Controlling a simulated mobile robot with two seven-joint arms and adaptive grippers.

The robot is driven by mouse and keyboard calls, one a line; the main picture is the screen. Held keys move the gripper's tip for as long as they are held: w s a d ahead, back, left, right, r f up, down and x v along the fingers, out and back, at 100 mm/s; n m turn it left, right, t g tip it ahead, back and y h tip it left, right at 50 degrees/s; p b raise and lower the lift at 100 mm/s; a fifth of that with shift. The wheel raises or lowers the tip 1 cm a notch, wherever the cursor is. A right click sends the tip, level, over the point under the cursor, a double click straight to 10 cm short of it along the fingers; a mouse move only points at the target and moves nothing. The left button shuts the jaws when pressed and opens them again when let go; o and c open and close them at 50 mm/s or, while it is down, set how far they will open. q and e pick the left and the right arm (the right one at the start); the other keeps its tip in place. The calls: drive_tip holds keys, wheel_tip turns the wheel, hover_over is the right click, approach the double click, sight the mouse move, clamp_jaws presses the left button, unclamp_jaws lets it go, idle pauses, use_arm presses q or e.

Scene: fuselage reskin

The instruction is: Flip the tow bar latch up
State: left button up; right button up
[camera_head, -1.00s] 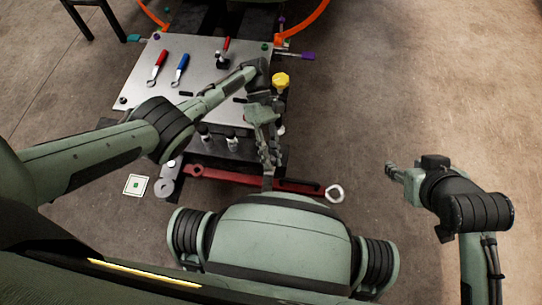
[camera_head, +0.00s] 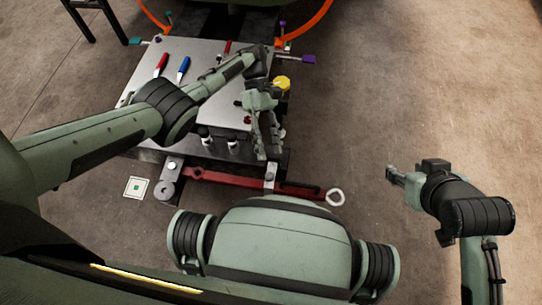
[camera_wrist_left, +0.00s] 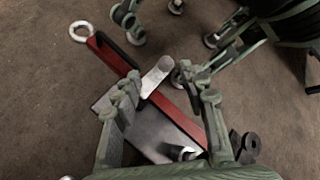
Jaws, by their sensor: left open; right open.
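The red tow bar (camera_head: 228,178) lies along the near side of the cart, with a pale ring (camera_head: 335,196) at its right end. It runs diagonally in the left wrist view (camera_wrist_left: 112,57), with the ring (camera_wrist_left: 81,31) at upper left. A silver, round-ended latch tab (camera_head: 270,175) stands out at the bar. In the left wrist view the tab (camera_wrist_left: 157,74) shows between my fingertips, with no clear contact. I cannot tell its exact tilt. My left gripper (camera_head: 267,150) is open above the bar, also in its wrist view (camera_wrist_left: 162,92). My right gripper (camera_head: 391,174) is open and empty, off to the right.
The cart's metal top (camera_head: 205,55) holds red-handled (camera_head: 161,64) and blue-handled (camera_head: 183,67) tools. A yellow knob (camera_head: 282,84) stands at its right edge. A marker card (camera_head: 137,187) lies on the floor. The floor between cart and right arm is clear.

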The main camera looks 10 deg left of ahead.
use_arm(q)
drive_tip(key=v, duration=0.3)
drive_tip(key=shift+w+r, duration=0.1)
drive_tip(key=shift+r, duration=0.05)
idle(0.5)
